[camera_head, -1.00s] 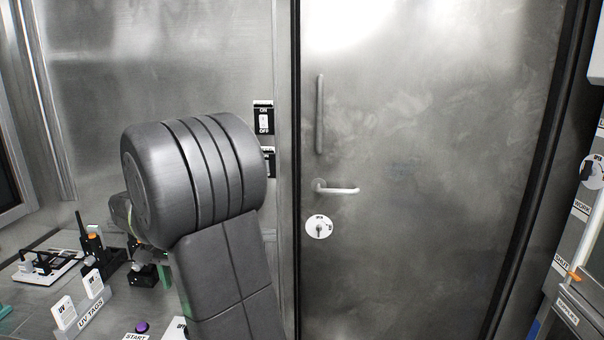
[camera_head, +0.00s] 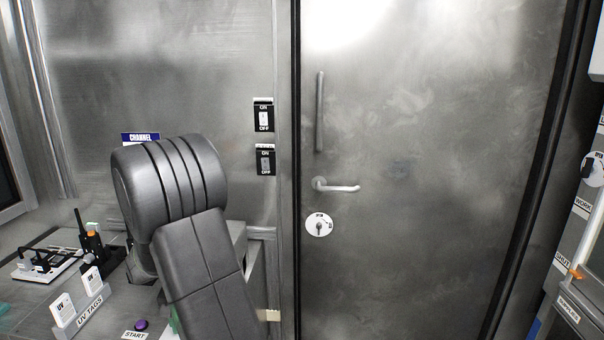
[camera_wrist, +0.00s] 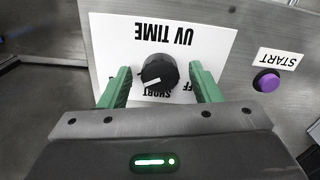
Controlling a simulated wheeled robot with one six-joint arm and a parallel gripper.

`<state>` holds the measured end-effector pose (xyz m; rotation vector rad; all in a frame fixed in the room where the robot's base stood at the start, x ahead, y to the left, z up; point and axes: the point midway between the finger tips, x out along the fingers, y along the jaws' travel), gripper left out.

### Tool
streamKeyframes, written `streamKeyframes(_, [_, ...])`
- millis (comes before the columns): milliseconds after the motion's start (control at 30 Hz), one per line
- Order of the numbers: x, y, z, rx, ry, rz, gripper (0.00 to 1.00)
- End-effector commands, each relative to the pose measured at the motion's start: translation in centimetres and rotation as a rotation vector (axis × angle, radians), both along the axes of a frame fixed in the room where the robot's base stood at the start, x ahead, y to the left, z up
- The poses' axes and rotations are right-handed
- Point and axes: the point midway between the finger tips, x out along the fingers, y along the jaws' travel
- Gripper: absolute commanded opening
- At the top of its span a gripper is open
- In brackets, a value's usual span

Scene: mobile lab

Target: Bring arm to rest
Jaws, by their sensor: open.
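In the wrist view my gripper (camera_wrist: 160,88) shows two green fingers spread apart. A black knob (camera_wrist: 159,72) on a white "UV TIME" plate (camera_wrist: 205,42) appears between the fingertips, with space on both sides. I cannot tell how far the knob is from the fingers in depth. A purple button (camera_wrist: 267,82) beside a "START" label (camera_wrist: 281,59) is right of the fingers.
UV tags (camera_head: 78,302) and a black radio-like device (camera_head: 91,241) stand on the bench at left. A closed metal door (camera_head: 420,240) with a lever handle (camera_head: 337,186) fills the middle. Two wall switches (camera_head: 264,117) are left of it. Labelled panels (camera_head: 577,235) line the right edge.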

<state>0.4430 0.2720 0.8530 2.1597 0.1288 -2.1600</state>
Motion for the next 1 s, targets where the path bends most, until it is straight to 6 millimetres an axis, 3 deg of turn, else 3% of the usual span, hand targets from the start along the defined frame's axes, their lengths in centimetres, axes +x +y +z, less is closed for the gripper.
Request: streamKeyframes(1000, [0.07, -0.10, -0.01, 0.000, -0.001, 0.826, 0.57])
